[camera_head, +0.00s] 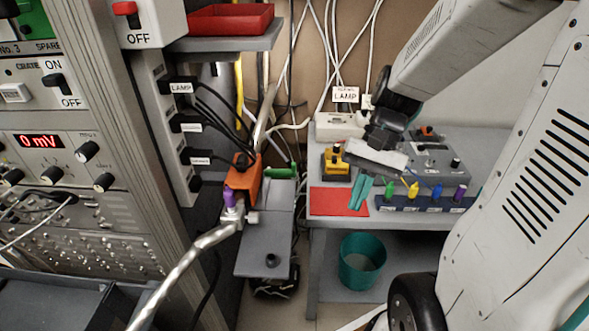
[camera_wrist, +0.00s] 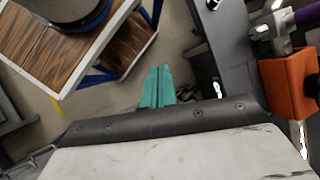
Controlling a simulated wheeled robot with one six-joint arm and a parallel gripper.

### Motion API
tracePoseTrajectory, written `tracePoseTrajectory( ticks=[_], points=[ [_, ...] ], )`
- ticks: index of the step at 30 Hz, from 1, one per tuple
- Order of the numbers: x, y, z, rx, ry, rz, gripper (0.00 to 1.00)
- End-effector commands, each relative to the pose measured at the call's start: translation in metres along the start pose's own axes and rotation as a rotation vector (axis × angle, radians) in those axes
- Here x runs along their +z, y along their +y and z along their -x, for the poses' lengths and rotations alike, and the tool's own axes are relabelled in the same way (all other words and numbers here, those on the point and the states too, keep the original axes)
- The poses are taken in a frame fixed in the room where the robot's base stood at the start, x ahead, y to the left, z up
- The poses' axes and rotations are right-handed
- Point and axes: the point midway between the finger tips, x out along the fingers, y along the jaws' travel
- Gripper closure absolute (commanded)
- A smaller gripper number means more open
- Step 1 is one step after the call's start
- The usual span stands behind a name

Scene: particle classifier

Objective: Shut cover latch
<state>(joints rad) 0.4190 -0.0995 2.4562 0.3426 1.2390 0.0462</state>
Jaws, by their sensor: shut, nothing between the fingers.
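My gripper (camera_head: 358,204) has teal fingers pressed together and empty. I cannot make out the latch for certain.
A purple-handled valve (camera_head: 229,197) on a metal pipe (camera_head: 185,262) stands left of the plate. A grey bench (camera_head: 320,225) at right carries a red mat (camera_head: 325,203) and several coloured-handled tools. A teal bin (camera_head: 362,284) stands below. The instrument rack fills the left side.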

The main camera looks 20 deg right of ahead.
Motion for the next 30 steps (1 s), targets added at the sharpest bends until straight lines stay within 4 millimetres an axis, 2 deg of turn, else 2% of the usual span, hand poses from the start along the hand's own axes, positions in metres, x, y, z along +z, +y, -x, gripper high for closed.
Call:
tracePoseTrajectory(
  ticks=[8,15,22,25,30],
  points=[
    [-0.06,-0.004,-0.022,-0.265,-0.179,-0.336,1.0],
    [-0.123,-0.004,-0.038,-0.525,-0.318,-0.655,1.0],
    [-0.187,-0.006,-0.043,-0.77,-0.413,-0.933,1.0],
    [-0.204,-0.015,-0.031,-0.848,-0.419,-0.994,1.0],
    [-0.213,-0.02,-0.022,-0.9,-0.431,-1.049,1.0]
  ],
)
